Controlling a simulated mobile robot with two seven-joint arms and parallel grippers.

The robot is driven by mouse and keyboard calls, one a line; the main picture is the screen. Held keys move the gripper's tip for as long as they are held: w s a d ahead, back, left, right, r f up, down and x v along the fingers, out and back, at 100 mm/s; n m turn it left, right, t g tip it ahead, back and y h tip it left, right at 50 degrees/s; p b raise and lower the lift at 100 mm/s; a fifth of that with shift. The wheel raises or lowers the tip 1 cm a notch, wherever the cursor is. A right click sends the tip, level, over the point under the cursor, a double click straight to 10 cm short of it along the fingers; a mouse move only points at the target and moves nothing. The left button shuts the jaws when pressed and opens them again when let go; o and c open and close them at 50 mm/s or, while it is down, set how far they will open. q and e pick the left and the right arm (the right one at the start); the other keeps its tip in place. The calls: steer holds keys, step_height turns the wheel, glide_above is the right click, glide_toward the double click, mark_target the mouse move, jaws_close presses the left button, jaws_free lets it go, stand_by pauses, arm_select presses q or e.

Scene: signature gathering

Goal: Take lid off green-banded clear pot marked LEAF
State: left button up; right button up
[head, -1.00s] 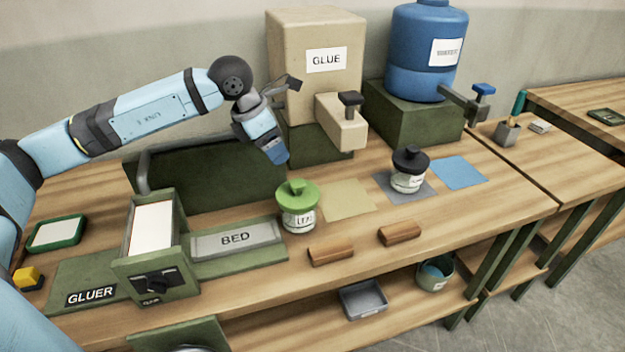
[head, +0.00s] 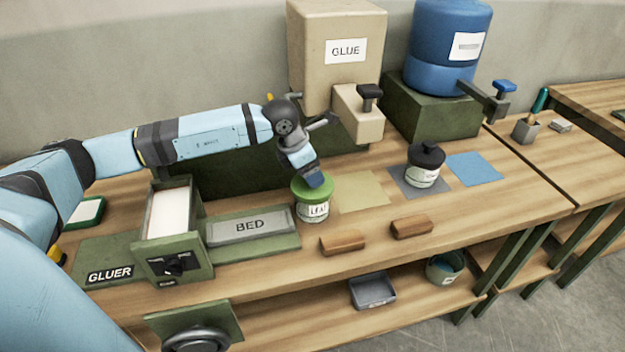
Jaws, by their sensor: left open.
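The clear pot marked LEAF (head: 313,211) stands upright on the bench, right of the BED plate. Its green lid (head: 300,190) is on top of it. My left gripper (head: 316,180) is at the lid from above and hides the lid's knob. Its jaws are open; whether they touch the knob cannot be seen. My right gripper is not in view.
A pot with a black lid (head: 424,171) stands to the right on a grey mat. The GLUE tank (head: 330,75) and its tap (head: 358,118) rise close behind. Two wooden blocks (head: 343,243) (head: 411,227) lie in front. The yellow mat (head: 362,193) is bare.

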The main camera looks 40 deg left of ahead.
arm_select(q)
steer(key=shift+x, duration=0.9)
steer(key=shift+r, duration=0.1)
steer(key=c, duration=1)
steer(key=shift+r, duration=0.15)
